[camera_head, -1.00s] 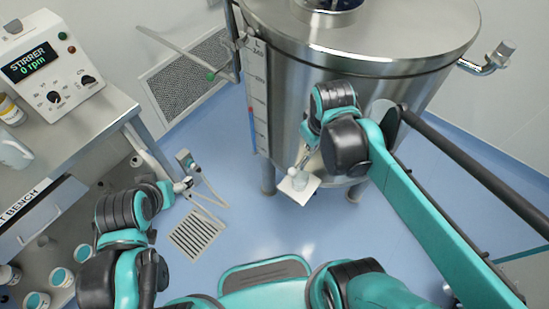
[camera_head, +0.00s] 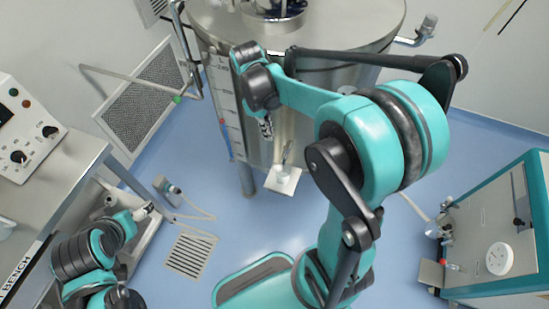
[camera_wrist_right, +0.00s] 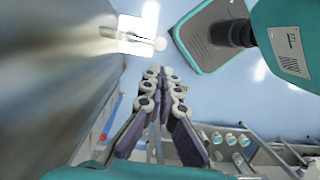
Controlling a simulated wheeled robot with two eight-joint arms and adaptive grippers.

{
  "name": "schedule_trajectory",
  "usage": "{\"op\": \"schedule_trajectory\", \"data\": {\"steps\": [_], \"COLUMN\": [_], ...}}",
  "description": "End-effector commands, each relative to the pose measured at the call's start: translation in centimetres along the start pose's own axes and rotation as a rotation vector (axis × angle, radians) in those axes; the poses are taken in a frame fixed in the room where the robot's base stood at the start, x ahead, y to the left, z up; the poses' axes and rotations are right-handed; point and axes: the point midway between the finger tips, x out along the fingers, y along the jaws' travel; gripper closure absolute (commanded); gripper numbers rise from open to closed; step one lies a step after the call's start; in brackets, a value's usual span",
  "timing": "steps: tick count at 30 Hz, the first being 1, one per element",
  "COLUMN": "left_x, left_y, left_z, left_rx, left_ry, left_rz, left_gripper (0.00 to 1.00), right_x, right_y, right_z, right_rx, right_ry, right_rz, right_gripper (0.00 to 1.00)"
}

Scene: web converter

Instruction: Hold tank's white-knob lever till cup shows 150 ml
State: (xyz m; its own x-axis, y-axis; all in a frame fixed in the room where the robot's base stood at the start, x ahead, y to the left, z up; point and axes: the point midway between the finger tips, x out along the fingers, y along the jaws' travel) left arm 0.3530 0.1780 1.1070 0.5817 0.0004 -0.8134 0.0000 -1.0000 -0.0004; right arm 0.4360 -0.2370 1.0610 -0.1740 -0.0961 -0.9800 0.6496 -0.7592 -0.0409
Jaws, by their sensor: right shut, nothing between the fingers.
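The steel tank (camera_head: 320,75) stands at the back with a scale strip (camera_head: 226,110) on its left side. A small white plate (camera_head: 292,188) sticks out low at its front, with a small clear cup (camera_head: 283,178) on it. The cup's level is too small to read. The plate also shows in the right wrist view (camera_wrist_right: 132,46), with a round white knob (camera_wrist_right: 160,43) beside it. My right gripper (camera_head: 267,132) is shut and empty, close to the tank wall, apart from knob and cup. In the wrist view its fingers (camera_wrist_right: 163,76) lie together. My left gripper (camera_head: 145,211) is at lower left, its jaws unclear.
A bench (camera_head: 60,180) with a stirrer unit (camera_head: 25,130) stands at left. A pipe with a green tip (camera_head: 177,99) juts out left of the tank. A teal-edged cabinet (camera_head: 500,230) stands at right. Blue floor lies open between, with a drain grate (camera_head: 190,255).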

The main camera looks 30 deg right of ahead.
Motion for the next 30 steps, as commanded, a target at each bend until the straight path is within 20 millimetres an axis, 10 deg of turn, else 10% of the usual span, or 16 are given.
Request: {"op": "schedule_trajectory", "data": {"steps": [21,30], "left_x": [3.2,3.7], "left_y": [0.0,0.0], "left_z": [2.3,2.6], "left_rx": [0.0,0.0], "left_ry": [0.0,0.0], "left_rz": [0.0,0.0], "left_gripper": [0.22,0.22], "right_x": [11.9,14.0], "right_y": [0.1,0.0], "right_z": [-0.1,0.0], "right_rx": [0.001,0.001], "right_ry": [0.001,0.001], "right_rz": [0.001,0.001], "right_gripper": [1.0,1.0]}}
